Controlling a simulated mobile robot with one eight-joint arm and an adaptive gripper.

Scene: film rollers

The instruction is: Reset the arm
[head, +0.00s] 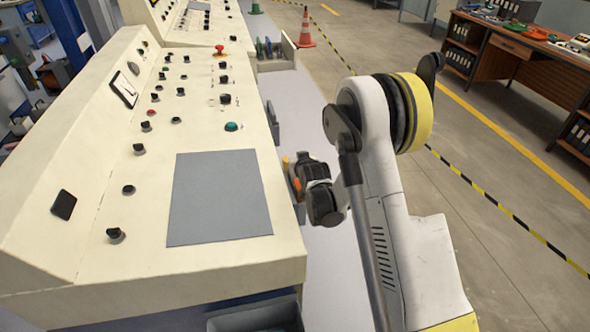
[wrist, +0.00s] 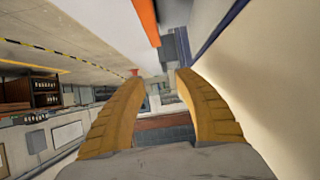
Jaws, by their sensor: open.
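My gripper shows in the wrist view (wrist: 160,80) with its two ridged yellow-orange fingers apart and nothing between them. In the head view my arm is folded in the right half. Its dark wrist and part of my gripper (head: 293,182) are low beside the right edge of the cream control console (head: 262,262). The console's edge hides some of the gripper there. Whether it touches the console I cannot tell. A pale surface, likely the console's side, fills the right of the wrist view.
The console carries several knobs, buttons and a grey flat panel (head: 218,198). An orange traffic cone (head: 305,30) stands on the floor at the back. A wooden desk (head: 515,55) is at the far right. The floor between my arm and the desk is clear, with yellow-black tape across it.

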